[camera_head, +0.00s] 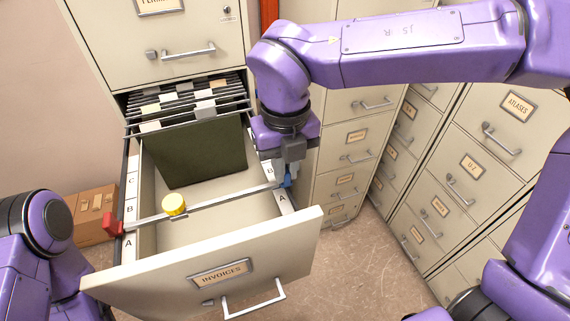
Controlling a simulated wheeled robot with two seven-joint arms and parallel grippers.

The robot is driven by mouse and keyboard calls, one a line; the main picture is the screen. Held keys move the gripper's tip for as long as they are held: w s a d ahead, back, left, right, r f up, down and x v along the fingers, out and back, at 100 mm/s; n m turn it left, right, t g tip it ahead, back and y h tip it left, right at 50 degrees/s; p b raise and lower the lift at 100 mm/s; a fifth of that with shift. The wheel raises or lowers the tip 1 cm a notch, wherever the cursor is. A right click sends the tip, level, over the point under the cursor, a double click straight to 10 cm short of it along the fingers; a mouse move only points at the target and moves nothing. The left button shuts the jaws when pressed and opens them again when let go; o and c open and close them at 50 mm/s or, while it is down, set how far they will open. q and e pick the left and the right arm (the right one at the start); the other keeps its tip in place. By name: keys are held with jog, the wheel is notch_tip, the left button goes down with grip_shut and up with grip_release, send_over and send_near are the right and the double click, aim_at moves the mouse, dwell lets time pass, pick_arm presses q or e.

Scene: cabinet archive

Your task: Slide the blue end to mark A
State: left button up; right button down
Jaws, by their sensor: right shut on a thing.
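The open drawer (160,274) labelled INVOICES has a metal bar (215,203) lying across it. The bar's blue end (288,180) is at the right wall, between the letters B and A; mark A (283,200) is just nearer the drawer front. Its red end (113,226) is at the left wall, also between B and A.
A dark green folder (205,153) and hanging files (185,101) fill the back of the drawer. The drawer's front part is empty. More cabinets (450,170) stand at the right. A cardboard box (92,212) sits on the floor at the left.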

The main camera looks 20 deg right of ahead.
jog(key=c, duration=1.3)
grip_release()
jog(key=shift+f, duration=0.1)
jog(key=shift+o, duration=0.8)
jog(key=shift+w, duration=0.1)
notch_tip(320, 180, up, 10)
jog(key=b, duration=0.1)
jog(key=shift+r, duration=0.25)
